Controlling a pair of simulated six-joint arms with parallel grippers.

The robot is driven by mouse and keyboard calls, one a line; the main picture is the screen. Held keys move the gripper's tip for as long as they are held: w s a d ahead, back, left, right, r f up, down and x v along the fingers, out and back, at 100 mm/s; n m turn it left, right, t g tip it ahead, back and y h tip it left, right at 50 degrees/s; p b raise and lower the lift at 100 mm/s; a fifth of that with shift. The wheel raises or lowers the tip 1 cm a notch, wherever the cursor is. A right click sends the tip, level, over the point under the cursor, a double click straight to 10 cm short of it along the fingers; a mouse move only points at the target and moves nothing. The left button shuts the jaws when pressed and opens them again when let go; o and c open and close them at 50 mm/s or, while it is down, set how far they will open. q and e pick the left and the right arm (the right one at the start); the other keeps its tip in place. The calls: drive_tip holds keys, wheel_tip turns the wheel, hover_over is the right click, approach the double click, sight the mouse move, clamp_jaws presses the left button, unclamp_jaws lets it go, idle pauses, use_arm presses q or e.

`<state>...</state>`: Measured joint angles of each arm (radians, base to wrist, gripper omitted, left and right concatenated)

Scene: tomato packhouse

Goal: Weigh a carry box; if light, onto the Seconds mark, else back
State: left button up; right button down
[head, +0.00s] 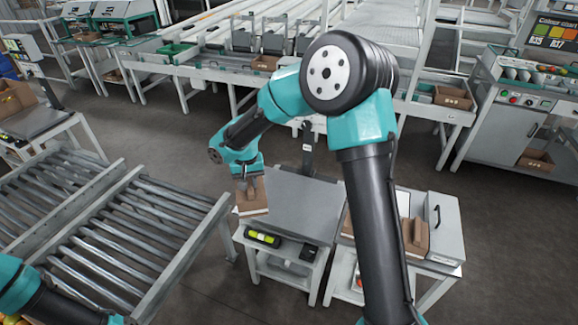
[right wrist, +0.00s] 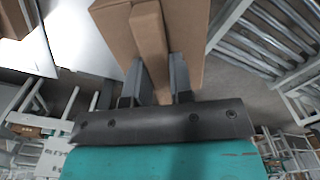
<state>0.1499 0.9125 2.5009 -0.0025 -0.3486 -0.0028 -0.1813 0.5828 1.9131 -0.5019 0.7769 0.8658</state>
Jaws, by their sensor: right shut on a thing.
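My right gripper (head: 250,177) is shut on the upright handle of a brown cardboard carry box (head: 253,203). In the right wrist view, the two fingers (right wrist: 156,80) stand either side of the handle, with the box (right wrist: 108,22) beyond. The box hangs at the left edge of a grey-topped bench (head: 300,195) with a dark post and small display (head: 307,147), which looks like a scale. I cannot tell how high the box is. My left arm shows at bottom left; its gripper is out of frame. I cannot make out a Seconds mark.
A roller conveyor (head: 130,235) lies left of the bench. A second carry box (head: 415,236) stands on the side table at right, partly behind my right arm. Another box (head: 14,97) stands at far left.

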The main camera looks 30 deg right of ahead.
use_arm(q)
drive_tip(key=shift+o, duration=1.4)
use_arm(e)
drive_tip(key=shift+w+d, duration=0.15)
drive_tip(key=shift+d, duration=0.05)
use_arm(q)
drive_tip(key=shift+o, duration=1.4)
use_arm(e)
drive_tip(key=w+d+f+m, duration=0.2)
drive_tip(key=d, duration=0.4)
drive_tip(key=w+d+f+m, duration=0.2)
drive_tip(key=w+d+f, duration=0.1)
drive_tip(key=d, duration=0.4)
drive_tip(key=w+d+f+m, duration=0.2)
drive_tip(key=d+f, duration=0.1)
drive_tip(key=d, duration=0.4)
drive_tip(key=shift+w+m, duration=0.4)
drive_tip(key=shift+d+f, duration=0.1)
